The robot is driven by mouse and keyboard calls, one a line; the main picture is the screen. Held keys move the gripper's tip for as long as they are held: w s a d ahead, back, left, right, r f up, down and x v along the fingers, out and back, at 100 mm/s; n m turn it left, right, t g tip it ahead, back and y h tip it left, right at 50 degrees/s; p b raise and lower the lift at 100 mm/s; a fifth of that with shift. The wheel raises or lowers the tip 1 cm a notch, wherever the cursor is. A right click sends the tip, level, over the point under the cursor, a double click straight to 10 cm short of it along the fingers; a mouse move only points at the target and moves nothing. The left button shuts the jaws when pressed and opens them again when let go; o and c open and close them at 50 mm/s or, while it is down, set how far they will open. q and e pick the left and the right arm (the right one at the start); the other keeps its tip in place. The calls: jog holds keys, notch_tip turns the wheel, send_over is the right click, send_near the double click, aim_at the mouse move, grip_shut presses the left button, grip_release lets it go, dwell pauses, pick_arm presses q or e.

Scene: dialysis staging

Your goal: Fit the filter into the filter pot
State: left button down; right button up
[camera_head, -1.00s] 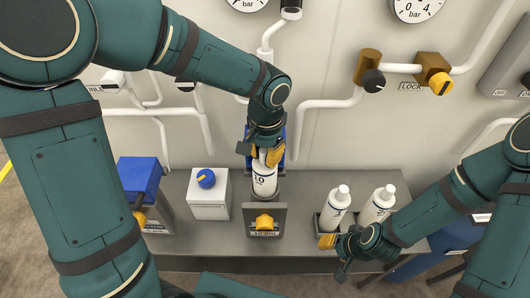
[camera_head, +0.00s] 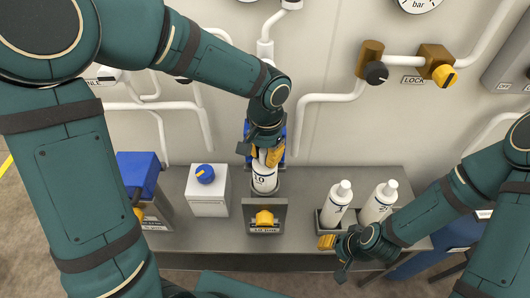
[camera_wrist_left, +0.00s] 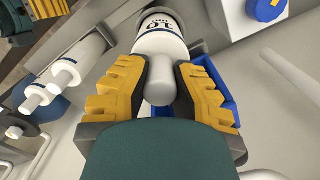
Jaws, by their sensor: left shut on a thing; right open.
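The filter is a white cylinder (camera_head: 264,178) with "10" printed on it, upright in the head view. My left gripper (camera_head: 265,156) is shut on its narrow top neck, and the left wrist view shows the yellow ridged fingers (camera_wrist_left: 158,92) on both sides of the neck. The filter's lower end is at the grey filter pot (camera_head: 265,194) on the bench; whether it is fully seated I cannot tell. My right gripper (camera_head: 334,257) is open and empty, low at the bench's front edge by the bottle tray.
Two white bottles (camera_head: 337,204) (camera_head: 379,203) stand in a dark tray on the right. A white box with a blue knob (camera_head: 205,174) stands left of the pot. A yellow knob (camera_head: 264,218) is on the pot's front. Pipes and gauges line the wall behind.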

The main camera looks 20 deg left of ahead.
aim_at(265, 165)
pick_arm(q)
jog(key=shift+f+b, duration=0.65)
jog(key=shift+f, duration=0.25)
jog(key=shift+f+b, duration=1.05)
jog(key=shift+f, duration=0.25)
jog(key=shift+f+b, duration=2)
jog(key=shift+f, duration=0.55)
jog(key=c, duration=0.9)
grip_release()
jog(key=r, duration=1.2)
jog(key=shift+w+d, duration=0.1)
jog(key=shift+w, duration=0.1)
